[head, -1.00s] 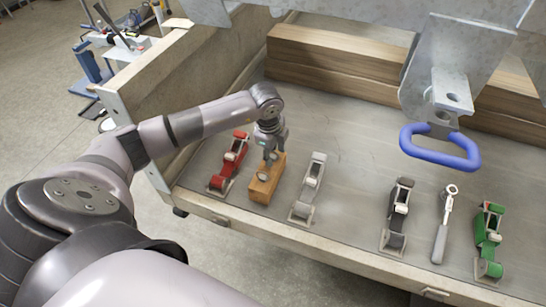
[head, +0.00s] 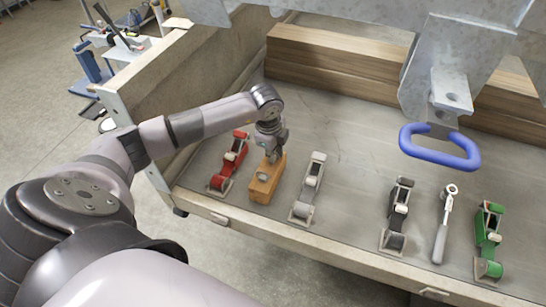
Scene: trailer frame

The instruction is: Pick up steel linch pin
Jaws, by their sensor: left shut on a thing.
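The steel linch pin (head: 263,177) shows as a small grey metal piece at the top of an upright-edged wooden block (head: 262,190). My left gripper (head: 271,158) points down at the block and is shut on the pin. The fingers hide part of the pin, and it is too small to tell whether it is clear of the block. My right gripper is not in view.
A red ratchet strap (head: 229,165) lies left of the block and a grey one (head: 308,188) right of it. Farther right are a black strap (head: 398,215), a ratchet wrench (head: 444,225) and a green strap (head: 488,240). A blue handle (head: 440,150) hangs above the bed.

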